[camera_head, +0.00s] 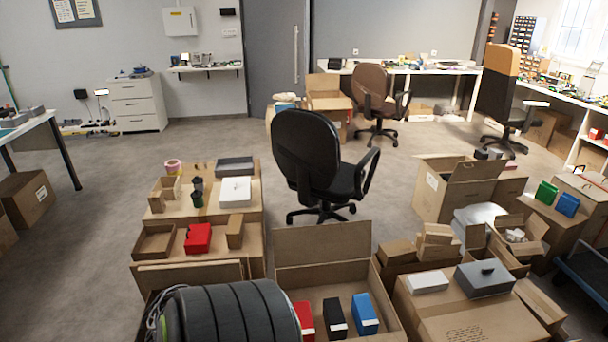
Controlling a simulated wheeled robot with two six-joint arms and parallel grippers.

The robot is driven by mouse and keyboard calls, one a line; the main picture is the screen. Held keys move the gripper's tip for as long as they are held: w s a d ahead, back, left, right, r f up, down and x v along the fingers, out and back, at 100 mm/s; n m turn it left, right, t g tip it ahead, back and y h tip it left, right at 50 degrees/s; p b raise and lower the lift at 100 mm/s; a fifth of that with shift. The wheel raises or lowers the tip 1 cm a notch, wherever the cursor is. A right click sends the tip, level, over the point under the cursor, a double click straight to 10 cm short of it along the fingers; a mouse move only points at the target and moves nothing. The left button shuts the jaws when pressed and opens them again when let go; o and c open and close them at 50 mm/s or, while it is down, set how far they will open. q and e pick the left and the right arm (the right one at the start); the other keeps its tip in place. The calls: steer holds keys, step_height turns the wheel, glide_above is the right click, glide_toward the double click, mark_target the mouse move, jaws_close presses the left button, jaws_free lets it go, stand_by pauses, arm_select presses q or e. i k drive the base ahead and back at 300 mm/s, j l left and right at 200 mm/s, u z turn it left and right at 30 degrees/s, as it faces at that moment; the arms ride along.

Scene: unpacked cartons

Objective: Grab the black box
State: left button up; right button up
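A black box (335,317) with a white label at its lower end stands in an open brown carton (322,240) at the front centre. It stands between a red box (304,319) on its left and a blue box (365,314) on its right. Narrow gaps show between the boxes. The lower edge of the black box is close to the bottom of the view. Neither of my grippers is in view.
A large dark ribbed rounded thing (237,312) lies left of the boxes. Cartons holding a red box (198,238) and a white box (235,192) stand behind it. A dark grey box (485,280) sits on cartons at the right. A black office chair (308,150) stands behind.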

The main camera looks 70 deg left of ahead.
mark_target(336, 325)
steer(key=u, duration=1.9)
